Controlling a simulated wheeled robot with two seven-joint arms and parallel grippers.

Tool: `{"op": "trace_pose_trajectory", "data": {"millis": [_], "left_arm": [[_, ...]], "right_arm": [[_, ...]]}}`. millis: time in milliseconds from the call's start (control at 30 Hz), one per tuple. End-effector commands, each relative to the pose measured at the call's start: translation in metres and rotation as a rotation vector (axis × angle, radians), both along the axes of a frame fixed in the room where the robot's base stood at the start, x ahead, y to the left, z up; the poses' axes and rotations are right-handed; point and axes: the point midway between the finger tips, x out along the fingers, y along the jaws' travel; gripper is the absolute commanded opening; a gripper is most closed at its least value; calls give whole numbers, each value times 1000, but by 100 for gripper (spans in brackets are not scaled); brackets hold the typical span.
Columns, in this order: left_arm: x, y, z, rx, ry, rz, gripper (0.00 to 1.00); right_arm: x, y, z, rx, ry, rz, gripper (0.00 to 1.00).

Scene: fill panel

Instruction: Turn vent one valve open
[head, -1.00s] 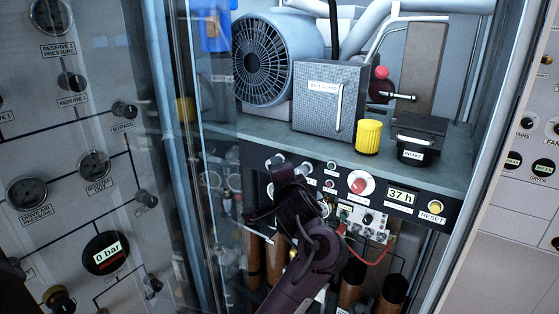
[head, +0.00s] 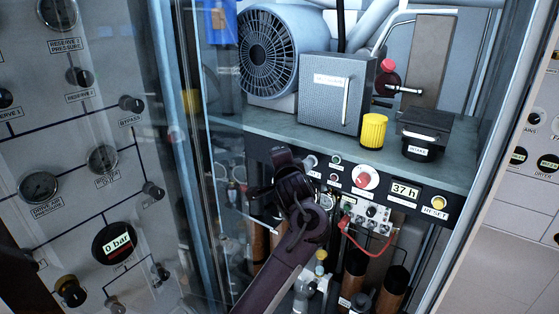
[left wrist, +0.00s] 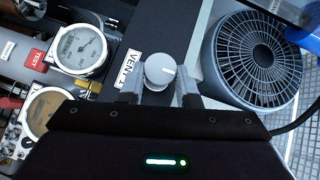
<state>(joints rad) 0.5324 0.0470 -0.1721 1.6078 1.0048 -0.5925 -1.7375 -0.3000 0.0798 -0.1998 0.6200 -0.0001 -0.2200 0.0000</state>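The vent valve is a round pale grey knob (left wrist: 160,71) with a white mark, on a dark panel in the left wrist view. A partly covered white label (left wrist: 128,70) beginning "VEN" lies beside it. My left gripper (left wrist: 161,88) has its two grey fingers apart, one on each side of the knob; a narrow gap seems to show, and contact is not clear. In the head view my left gripper (head: 284,170) is at the left end of the dark control strip (head: 398,178) and hides the knob. My right gripper is not in view.
A motor with a fan grille (head: 268,59) and a grey belt guard (head: 336,95) stand on the shelf above. A red button (head: 365,180), red wire (head: 362,248) and yellow cap (head: 373,131) are to the right. A glass pane (head: 205,200) is to the left. Gauges (left wrist: 82,49) adjoin the knob.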

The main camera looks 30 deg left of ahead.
Motion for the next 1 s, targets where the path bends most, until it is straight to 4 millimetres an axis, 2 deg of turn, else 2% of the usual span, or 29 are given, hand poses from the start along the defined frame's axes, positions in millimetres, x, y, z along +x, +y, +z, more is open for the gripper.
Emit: {"op": "trace_pose_trajectory", "data": {"millis": [33, 100, 467, 1000], "left_arm": [[0, 0, -1, -1, 1, 0, 14], [0, 0, -1, -1, 1, 0, 7], [0, 0, 1, -81, 6, 1, 7], [0, 3, 7, -463, 36, 0, 7]], "right_arm": [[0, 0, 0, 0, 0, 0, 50], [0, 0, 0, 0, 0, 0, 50], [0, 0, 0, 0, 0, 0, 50], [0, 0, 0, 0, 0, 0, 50]]}}
